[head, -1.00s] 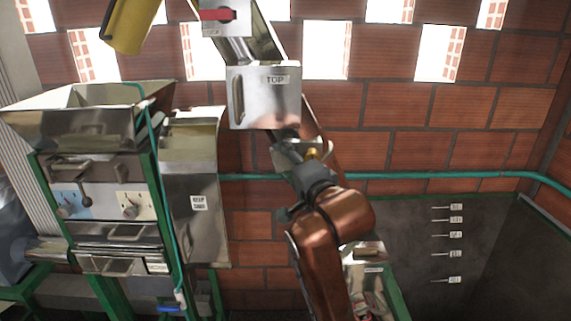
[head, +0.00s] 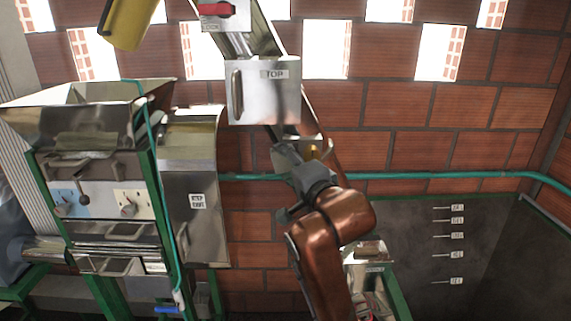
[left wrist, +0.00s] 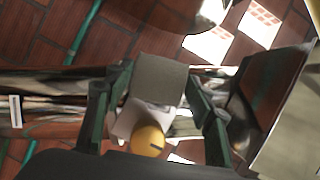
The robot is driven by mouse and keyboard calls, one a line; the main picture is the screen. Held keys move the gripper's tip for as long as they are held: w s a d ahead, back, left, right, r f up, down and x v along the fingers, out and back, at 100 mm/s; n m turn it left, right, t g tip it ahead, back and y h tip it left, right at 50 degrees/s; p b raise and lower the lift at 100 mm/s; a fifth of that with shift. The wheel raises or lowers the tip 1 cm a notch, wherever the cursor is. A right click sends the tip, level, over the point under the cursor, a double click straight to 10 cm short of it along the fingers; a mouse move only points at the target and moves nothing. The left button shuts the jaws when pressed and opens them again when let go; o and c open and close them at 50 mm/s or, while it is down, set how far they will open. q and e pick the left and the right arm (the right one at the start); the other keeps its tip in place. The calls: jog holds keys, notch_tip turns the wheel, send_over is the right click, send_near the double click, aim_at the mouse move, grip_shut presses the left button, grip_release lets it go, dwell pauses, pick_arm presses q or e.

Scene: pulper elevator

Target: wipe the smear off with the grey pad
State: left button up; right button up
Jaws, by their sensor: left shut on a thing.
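The grey pad (left wrist: 160,80) sits between the two dark fingers of my left gripper (left wrist: 160,100) in the left wrist view. A yellow rounded knob (left wrist: 148,140) shows just below the pad there. In the head view my left gripper (head: 300,170) is raised just below the metal panel marked TOP (head: 263,95), shut on the pad. From this angle I cannot tell whether the pad touches any surface. I cannot make out the smear in either view. My right gripper is not in view.
A metal hopper machine (head: 90,150) with knobs and green legs stands at the left. A yellow container (head: 130,22) is at the top left. A teal pipe (head: 450,175) runs along the brick wall.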

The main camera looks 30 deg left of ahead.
pick_arm(q)
jog(key=shift+s+a+b, duration=0.2)
jog(key=shift+a+b, duration=0.2)
jog(key=shift+b, duration=0.2)
jog(key=shift+d+r+p, duration=0.15)
jog(key=shift+r+p, duration=0.25)
jog(key=shift+r, duration=0.15)
jog(key=shift+w+d+f+b, duration=0.25)
jog(key=shift+f+b, duration=0.35)
jog(key=shift+b, duration=0.6)
jog(key=shift+r, duration=0.55)
dwell(1.5)
jog(key=shift+s, duration=0.1)
